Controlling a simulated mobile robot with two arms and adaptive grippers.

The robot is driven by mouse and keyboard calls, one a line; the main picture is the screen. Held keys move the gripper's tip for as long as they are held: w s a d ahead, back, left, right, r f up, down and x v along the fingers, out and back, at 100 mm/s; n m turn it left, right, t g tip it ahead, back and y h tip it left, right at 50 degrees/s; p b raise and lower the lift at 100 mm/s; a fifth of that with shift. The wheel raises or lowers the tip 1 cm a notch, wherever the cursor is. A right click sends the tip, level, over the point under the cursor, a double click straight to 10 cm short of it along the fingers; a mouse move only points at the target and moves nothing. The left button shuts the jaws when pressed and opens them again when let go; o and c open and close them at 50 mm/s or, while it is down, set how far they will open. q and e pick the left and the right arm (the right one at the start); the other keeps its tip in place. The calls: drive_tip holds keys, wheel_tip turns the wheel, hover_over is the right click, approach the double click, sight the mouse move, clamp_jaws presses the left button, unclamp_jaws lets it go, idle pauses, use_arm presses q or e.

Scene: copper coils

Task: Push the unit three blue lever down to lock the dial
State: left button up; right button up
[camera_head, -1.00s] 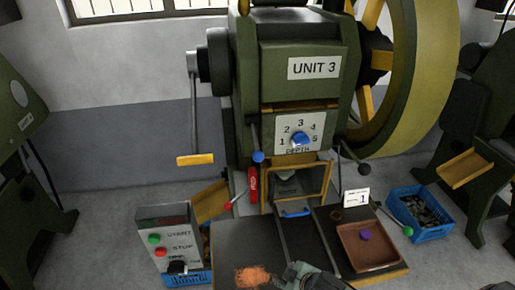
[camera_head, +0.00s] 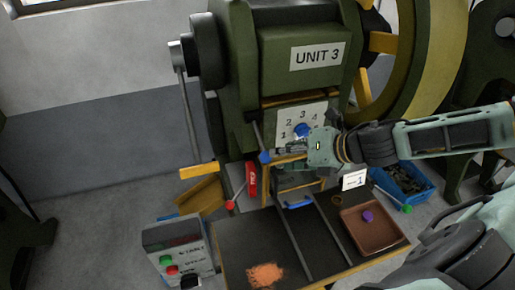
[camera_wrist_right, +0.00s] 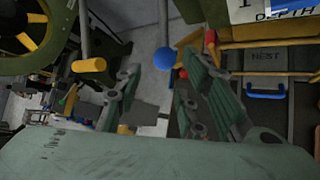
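The unit three press (camera_head: 305,80) stands in the middle of the head view with its numbered depth dial (camera_head: 303,130) on the front. The blue-knobbed lever (camera_head: 264,157) hangs down left of the dial. Its blue knob also shows in the right wrist view (camera_wrist_right: 191,57). My right gripper (camera_head: 280,151) reaches in from the right, in front of the dial's lower part, with its fingertips close to the knob. In the wrist view its fingers (camera_wrist_right: 168,75) are apart and empty, with the knob just beyond them. Contact cannot be told. My left gripper is not in view.
A red-knobbed lever (camera_head: 231,205) and a start/stop box (camera_head: 180,250) are at lower left. A blue handle (camera_head: 298,203) sits below the press opening. A brown tray (camera_head: 393,245) and a blue crate (camera_head: 420,200) are at right. A yellow-handled crank (camera_head: 199,171) hangs at left.

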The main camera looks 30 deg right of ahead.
sight(268, 155)
drive_tip(key=shift+w+a+f+p, duration=0.15)
drive_tip(key=shift+w+f+p, duration=0.15)
drive_tip(key=shift+w, duration=0.2)
drive_tip(key=b+x, duration=0.4)
drive_tip(key=x, duration=0.1)
drive_tip(key=shift+w+f+b, duration=0.3)
drive_tip(key=shift+b, duration=0.1)
drive_tip(key=shift+w+a, duration=0.1)
drive_tip(key=shift+w, duration=0.05)
drive_tip(key=shift+r, duration=0.1)
drive_tip(key=c, duration=0.9)
clamp_jaws()
